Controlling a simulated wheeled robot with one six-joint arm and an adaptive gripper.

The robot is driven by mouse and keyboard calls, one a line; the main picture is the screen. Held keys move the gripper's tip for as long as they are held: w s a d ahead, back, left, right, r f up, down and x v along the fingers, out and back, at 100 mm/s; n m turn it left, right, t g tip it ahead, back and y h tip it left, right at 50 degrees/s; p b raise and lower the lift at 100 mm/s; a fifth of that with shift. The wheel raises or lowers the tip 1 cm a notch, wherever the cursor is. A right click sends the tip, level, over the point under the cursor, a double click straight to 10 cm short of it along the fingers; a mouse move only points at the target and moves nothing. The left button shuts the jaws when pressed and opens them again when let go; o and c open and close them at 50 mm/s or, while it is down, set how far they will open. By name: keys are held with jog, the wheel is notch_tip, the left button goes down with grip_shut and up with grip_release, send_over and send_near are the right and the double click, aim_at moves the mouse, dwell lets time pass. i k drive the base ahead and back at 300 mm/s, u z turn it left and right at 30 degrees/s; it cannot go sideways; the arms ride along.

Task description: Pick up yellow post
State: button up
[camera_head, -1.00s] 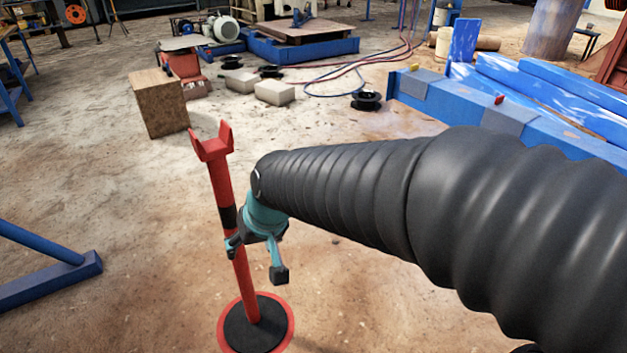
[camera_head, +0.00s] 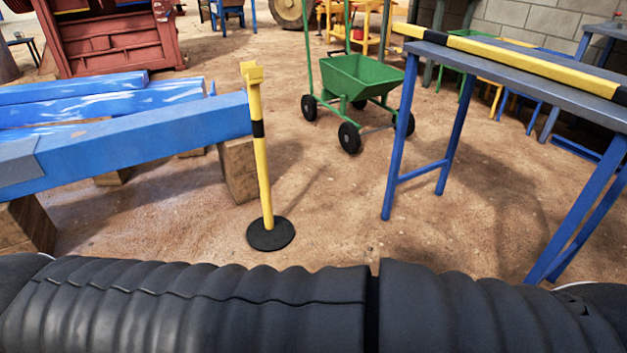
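The yellow post (camera_head: 262,165) stands upright on a round black base (camera_head: 270,234) on the dirt floor, left of the picture's middle. It has a black band (camera_head: 257,128) partway up and a forked yellow top (camera_head: 251,72). My black sleeved arm lies across the bottom of the view, in front of the post and apart from it. My gripper is outside the picture.
Blue beams (camera_head: 130,140) on wooden blocks (camera_head: 238,170) lie close to the post's left. A green cart (camera_head: 358,82) stands behind it to the right. A blue-legged table (camera_head: 500,68) carries a yellow-and-black bar (camera_head: 540,64). Floor between post and table is clear.

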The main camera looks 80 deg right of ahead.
aim_at(269, 233)
jog(key=z, duration=2.35)
